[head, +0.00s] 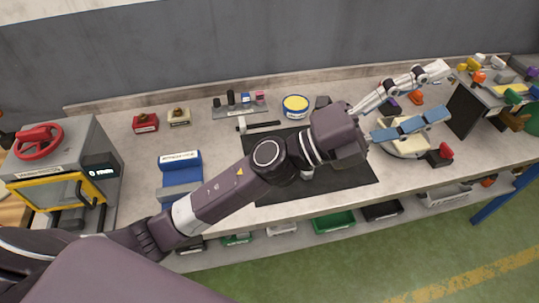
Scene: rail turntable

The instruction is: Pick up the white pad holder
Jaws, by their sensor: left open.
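A small off-white holder (179,118) with a dark, knobbed top and a front label stands at the back left of the bench. It looks like the white pad holder, though its label is too small to read. A similar red holder (145,124) stands just left of it. My left gripper (437,73) reaches over the right half of the bench, far right of the off-white holder. It is open, with nothing seen in it, and its palm hides part of the black mat (350,185). My right gripper is not in view.
A blue and white stand (180,158) is in front of the holders. A grey machine (95,150) stands left. A yellow-topped tin (295,103) and a tool rack (240,110) are at the back. A round base with blue plates (386,134) lies below my gripper.

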